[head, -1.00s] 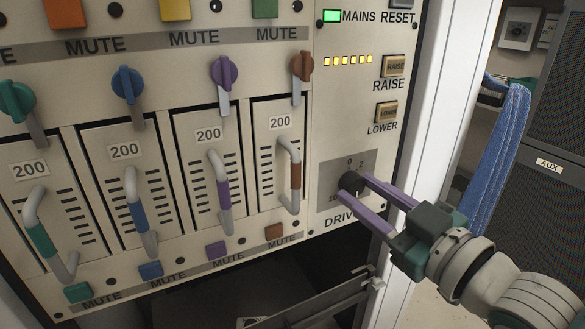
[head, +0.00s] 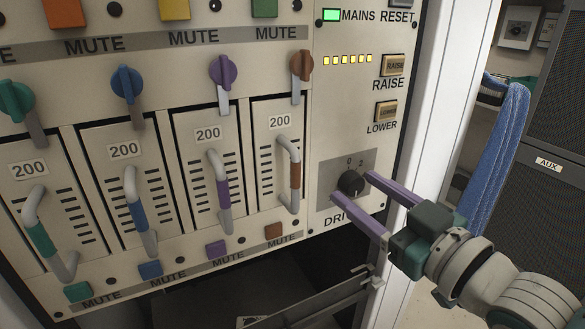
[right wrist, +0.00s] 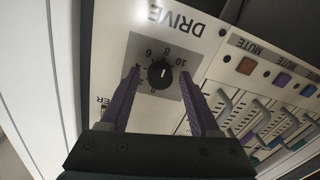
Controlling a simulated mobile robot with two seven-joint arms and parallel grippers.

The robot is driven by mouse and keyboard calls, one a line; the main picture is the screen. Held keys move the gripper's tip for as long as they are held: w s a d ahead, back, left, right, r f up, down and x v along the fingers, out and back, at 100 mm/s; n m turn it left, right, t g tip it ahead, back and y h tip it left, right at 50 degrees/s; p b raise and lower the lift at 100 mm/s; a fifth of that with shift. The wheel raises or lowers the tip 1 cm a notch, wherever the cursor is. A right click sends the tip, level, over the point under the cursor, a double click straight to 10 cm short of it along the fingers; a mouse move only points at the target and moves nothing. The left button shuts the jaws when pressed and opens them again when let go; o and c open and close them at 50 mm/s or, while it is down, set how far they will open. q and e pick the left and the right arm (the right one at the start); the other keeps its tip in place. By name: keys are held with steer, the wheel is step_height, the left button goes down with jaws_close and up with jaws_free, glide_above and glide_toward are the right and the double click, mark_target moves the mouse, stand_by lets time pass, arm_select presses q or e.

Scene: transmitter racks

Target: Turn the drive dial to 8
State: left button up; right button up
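The drive dial (head: 351,183) is a round black knob on a grey plate at the lower right of the rack panel, with DRIVE lettered below it. It also shows in the right wrist view (right wrist: 161,74), where the picture is upside down. There its white pointer line appears to point toward the 8 on the scale. My right gripper (head: 351,186) has purple fingers spread open, one on each side of the dial with gaps between. In the right wrist view the fingers (right wrist: 159,77) stand clear of the knob. My left gripper is not in view.
RAISE (head: 393,65) and LOWER (head: 385,112) buttons sit above the dial. Fader handles (head: 222,190) line the panel to the left. An open drawer or rail (head: 325,300) lies below. A blue cloth (head: 497,150) hangs at the right.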

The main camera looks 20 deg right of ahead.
steer(key=shift+o, duration=0.3)
steer(key=shift+s, duration=0.15)
steer(key=shift+s, duration=0.35)
steer(key=s+d, duration=0.2)
steer(key=s, duration=0.6)
steer(key=shift+s, duration=0.4)
steer(key=shift+a, duration=0.15)
